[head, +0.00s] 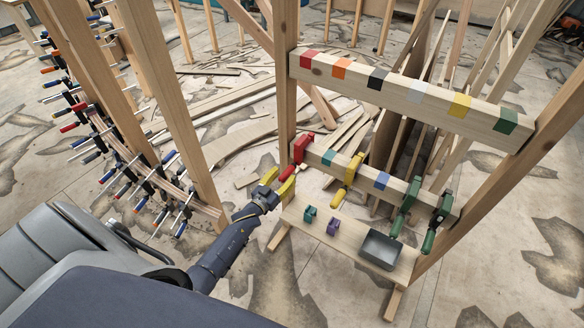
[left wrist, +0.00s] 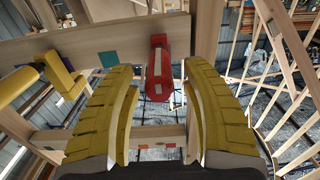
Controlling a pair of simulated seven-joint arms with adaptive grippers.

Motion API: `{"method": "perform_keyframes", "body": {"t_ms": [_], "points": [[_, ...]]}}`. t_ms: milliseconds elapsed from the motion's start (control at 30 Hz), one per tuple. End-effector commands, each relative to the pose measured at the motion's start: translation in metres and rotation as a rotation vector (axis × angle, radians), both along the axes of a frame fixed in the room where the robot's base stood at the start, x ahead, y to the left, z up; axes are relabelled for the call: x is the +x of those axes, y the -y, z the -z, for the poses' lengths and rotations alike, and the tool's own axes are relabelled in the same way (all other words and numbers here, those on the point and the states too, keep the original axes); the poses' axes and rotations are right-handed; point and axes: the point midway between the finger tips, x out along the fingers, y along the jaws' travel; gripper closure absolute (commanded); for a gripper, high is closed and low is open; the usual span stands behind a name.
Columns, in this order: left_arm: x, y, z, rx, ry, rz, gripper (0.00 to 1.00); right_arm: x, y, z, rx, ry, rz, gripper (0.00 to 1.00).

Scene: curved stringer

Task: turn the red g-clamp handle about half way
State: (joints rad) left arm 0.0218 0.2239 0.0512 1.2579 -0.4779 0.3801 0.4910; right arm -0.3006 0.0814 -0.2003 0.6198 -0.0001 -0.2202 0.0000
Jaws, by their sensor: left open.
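The red g-clamp (head: 301,147) is fixed on the left end of the lower wooden beam (head: 330,160), beside the left post. Its red handle (head: 287,173) points out toward my left gripper (head: 278,181). The left gripper has yellow fingers and is open, close to the handle. In the left wrist view the red handle (left wrist: 158,72) lies between the two spread fingers, toward their tips, with visible gaps on both sides. I cannot tell how far along the fingers it reaches. My right gripper is not in view.
A yellow clamp (head: 349,172) and green clamps (head: 405,207) hang on the same beam. A rack of clamps (head: 125,155) stands left.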

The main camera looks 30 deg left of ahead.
Motion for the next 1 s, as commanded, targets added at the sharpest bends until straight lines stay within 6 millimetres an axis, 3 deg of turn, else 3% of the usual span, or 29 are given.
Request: {"method": "perform_keyframes", "body": {"t_ms": [200,400,967,1000], "points": [[0.032,0.003,0.0,-0.001,0.001,0.0,0.52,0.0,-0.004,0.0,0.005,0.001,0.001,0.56],[0.05,0.004,0.0,-0.001,0.0,-0.001,0.52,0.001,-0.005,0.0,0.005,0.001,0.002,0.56],[0.059,0.004,0.0,-0.001,0.0,0.0,0.51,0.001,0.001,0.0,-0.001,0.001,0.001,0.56],[0.059,0.004,0.0,-0.001,0.0,0.0,0.56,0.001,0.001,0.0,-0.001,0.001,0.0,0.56]]}}
